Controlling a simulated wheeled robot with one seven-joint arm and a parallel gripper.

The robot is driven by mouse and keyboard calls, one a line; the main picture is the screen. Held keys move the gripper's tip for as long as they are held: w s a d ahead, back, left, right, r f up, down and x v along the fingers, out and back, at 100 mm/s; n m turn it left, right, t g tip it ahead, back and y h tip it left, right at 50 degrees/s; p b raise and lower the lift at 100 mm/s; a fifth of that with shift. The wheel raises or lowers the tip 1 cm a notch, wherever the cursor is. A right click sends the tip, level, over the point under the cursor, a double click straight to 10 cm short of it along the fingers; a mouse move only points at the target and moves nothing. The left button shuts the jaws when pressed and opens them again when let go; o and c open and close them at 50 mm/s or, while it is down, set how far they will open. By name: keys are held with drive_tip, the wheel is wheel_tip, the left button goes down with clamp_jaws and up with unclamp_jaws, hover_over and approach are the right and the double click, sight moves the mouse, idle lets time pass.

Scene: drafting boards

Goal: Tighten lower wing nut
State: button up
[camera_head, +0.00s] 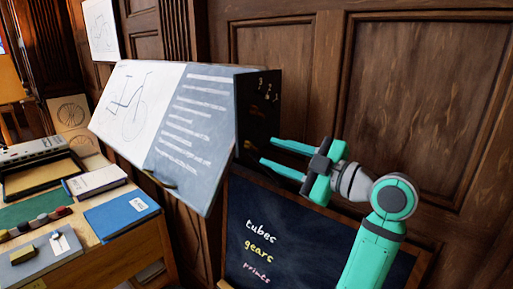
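A tilted drafting board (190,85) carries a bicycle drawing on its left part and lines of white writing on its right part. Its dark side panel (262,105) faces my gripper and has small pale marks near the top. My gripper (268,151) is open, its two teal fingers pointing left towards the lower part of that panel. Nothing shows between the fingers. I cannot clearly make out the lower wing nut; the panel's lower part is dark and small in view. I cannot tell whether the fingertips touch anything.
A blackboard (310,245) reading "tubes", "gears", "prints" stands below my gripper. At left, a wooden desk (110,255) holds a blue book (121,214), a white book (96,180) and other items. A panelled wood wall (425,95) is behind my arm.

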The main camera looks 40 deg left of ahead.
sight(254, 146)
drive_tip(key=a, duration=0.6)
drive_tip(key=shift+w+a, duration=0.25)
clamp_jaws()
